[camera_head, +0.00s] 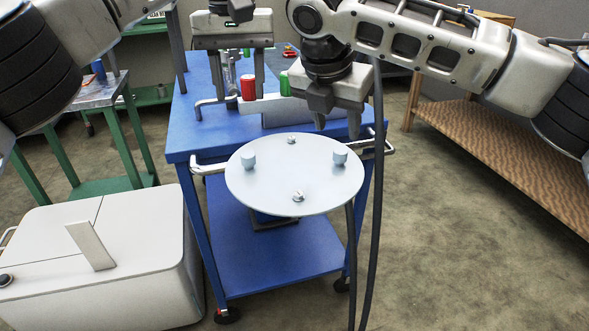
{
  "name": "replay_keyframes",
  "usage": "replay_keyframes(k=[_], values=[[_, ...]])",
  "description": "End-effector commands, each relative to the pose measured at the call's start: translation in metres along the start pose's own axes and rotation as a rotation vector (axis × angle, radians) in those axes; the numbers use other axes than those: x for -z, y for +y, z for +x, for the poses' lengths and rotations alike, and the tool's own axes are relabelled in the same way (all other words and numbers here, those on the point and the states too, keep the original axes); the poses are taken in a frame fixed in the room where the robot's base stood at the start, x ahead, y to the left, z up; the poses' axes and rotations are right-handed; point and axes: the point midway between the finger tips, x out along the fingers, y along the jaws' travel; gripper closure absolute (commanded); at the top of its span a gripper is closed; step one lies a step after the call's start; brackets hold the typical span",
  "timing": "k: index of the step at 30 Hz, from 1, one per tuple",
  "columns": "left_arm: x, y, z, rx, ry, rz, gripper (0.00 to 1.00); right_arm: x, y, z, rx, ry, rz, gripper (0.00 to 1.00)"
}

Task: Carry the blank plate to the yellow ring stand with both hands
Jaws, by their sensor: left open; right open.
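The blank plate (285,180) is a pale grey disc in the middle of the head view, lying level in front of the blue cart's top. It carries two round knobs, one to each side, and two small metal fittings at the near and far edges. What bears it is mostly hidden beneath it. My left gripper (236,88) is open beyond the plate, over the cart top. My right gripper (337,122) is open above and just beyond the plate's far right edge, apart from it. I see no yellow ring stand in this view.
The blue cart (187,132) holds a red can (248,88) and a green can (285,84). A white box (150,235) stands at lower left. Green tables are behind it, and a wooden shelf (500,150) is at right. A dark cable hangs right of the plate. Floor at lower right is clear.

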Motion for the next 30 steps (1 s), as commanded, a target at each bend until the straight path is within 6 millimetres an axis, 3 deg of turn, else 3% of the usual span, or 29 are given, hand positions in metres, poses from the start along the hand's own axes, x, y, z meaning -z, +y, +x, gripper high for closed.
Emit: replay_keyframes(k=[3, 7, 20, 23, 30], values=[[0.000, 0.000, 0.000, 0.000, 0.000, 0.000, 0.54, 0.000, 0.000, -0.023, -0.002, -0.002, 0.000, 0.54], [0.000, 0.000, 0.001, 0.000, 0.000, 0.000, 0.54, 0.000, 0.001, -0.038, -0.001, -0.001, 0.000, 0.54], [0.000, 0.000, 0.000, 0.000, 0.000, -0.001, 0.54, 0.000, 0.000, -0.046, 0.001, 0.000, 0.000, 0.54], [0.000, 0.000, -0.009, 0.000, 0.000, -0.001, 0.54, -0.004, 0.000, -0.054, 0.001, 0.000, 0.000, 0.54], [0.000, 0.000, -0.056, 0.000, 0.000, -0.001, 0.54, -0.022, 0.000, -0.097, 0.001, 0.000, 0.000, 0.54]])
